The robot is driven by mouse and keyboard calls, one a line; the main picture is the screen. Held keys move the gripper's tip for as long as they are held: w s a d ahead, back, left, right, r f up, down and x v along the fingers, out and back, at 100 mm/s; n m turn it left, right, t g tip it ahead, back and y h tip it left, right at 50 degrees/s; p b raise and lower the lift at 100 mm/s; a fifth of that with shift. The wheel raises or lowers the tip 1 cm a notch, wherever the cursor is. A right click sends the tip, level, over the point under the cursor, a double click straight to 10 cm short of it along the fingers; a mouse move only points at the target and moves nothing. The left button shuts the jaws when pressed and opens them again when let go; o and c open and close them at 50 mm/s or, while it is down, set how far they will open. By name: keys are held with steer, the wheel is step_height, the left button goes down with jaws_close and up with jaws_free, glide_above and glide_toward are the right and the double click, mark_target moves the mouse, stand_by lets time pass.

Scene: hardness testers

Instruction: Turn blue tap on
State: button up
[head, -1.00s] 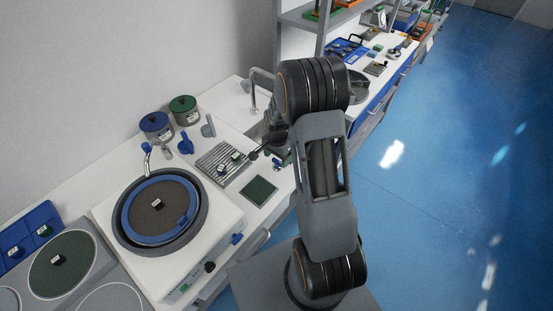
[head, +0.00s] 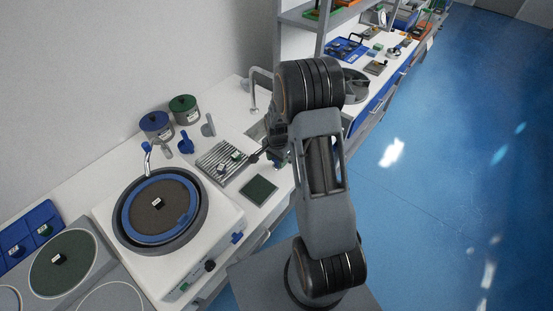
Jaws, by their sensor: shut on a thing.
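A tap spout with a blue top (head: 147,147) stands at the back edge of the round polisher with the blue ring (head: 125,222). A blue knob (head: 237,237) sits on the polisher's front right corner. A curved metal tap (head: 254,88) rises beside the sink, partly behind my arm. My gripper (head: 256,157) is low over the bench, right of the ribbed tray, with its dark tip pointing left. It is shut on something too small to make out. Small blue and green parts show just below it, partly hidden by my arm.
Blue-lidded (head: 156,122) and green-lidded (head: 184,106) jars stand at the back wall. The ribbed tray (head: 215,170) holds small samples, and a dark green pad (head: 259,189) lies in front. Shelves rise behind my arm. The blue floor at right is clear.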

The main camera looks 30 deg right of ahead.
steer(key=shift+c, duration=0.6)
steer(key=shift+f+n, duration=0.1)
steer(key=shift+n, duration=0.2)
steer(key=shift+n+b, duration=0.8)
steer(key=shift+n, duration=0.3)
steer(key=n+b, duration=0.2)
steer(key=n, duration=0.4)
steer(key=n+b, duration=0.1)
steer(key=n, duration=0.3)
steer(key=shift+n+b, duration=0.3)
steer(key=shift+n, duration=0.1)
steer(key=shift+n+b, duration=0.4)
steer(key=shift+n, duration=1.9)
